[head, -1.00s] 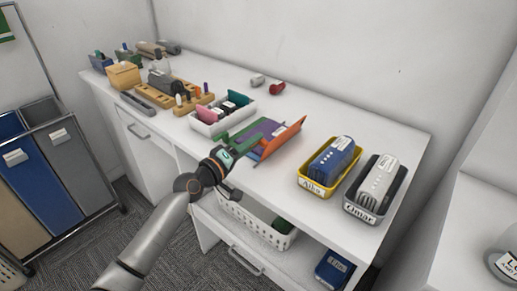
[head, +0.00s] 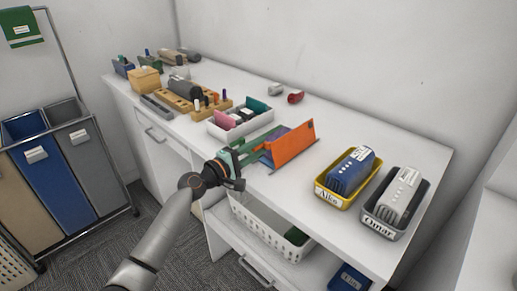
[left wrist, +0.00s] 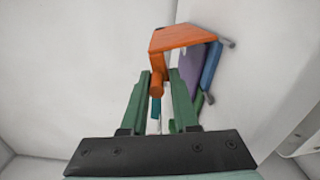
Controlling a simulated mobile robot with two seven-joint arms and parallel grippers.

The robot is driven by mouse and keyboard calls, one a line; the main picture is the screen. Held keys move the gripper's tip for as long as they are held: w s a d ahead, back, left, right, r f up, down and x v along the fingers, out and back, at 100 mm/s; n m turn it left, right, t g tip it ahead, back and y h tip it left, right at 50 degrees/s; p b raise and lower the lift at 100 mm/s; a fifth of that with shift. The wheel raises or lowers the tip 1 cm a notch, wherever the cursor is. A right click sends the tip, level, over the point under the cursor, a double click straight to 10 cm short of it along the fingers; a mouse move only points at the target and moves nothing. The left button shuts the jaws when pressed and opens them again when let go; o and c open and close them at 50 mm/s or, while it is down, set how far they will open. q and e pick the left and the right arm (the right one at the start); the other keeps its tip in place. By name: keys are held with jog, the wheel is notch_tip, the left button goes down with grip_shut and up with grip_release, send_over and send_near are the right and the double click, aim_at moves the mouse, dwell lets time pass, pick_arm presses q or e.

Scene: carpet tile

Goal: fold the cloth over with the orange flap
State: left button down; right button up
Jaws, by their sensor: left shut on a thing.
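The flap stands raised and nearly upright along the right side. My left gripper (head: 267,149) reaches in from the front left with green fingers. In the left wrist view the fingers (left wrist: 158,88) are shut on the orange flap by its rounded orange end (left wrist: 156,86). The flap's panel (left wrist: 184,37) and the purple part (left wrist: 191,68) also show there. My right gripper is not in view.
A white divided box (head: 240,124) stands close behind the left gripper. A yellow tray (head: 333,201) and a dark grey tray (head: 381,226), each with a block, stand to the right. A white basket (head: 270,229) is on the shelf below.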

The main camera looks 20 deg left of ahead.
pick_arm(q)
jog(key=shift+w+a+r, duration=0.15)
jog(key=shift+a+r, duration=0.2)
jog(key=shift+a, duration=0.05)
jog(key=c, duration=0.9)
grip_release()
jog(key=shift+f, duration=0.1)
jog(key=shift+o, duration=0.5)
jog(key=shift+d+f, duration=0.1)
jog(key=shift+f, duration=0.05)
jog(key=b+v, duration=0.1)
jog(key=v, duration=1.1)
jog(key=shift+s, duration=0.3)
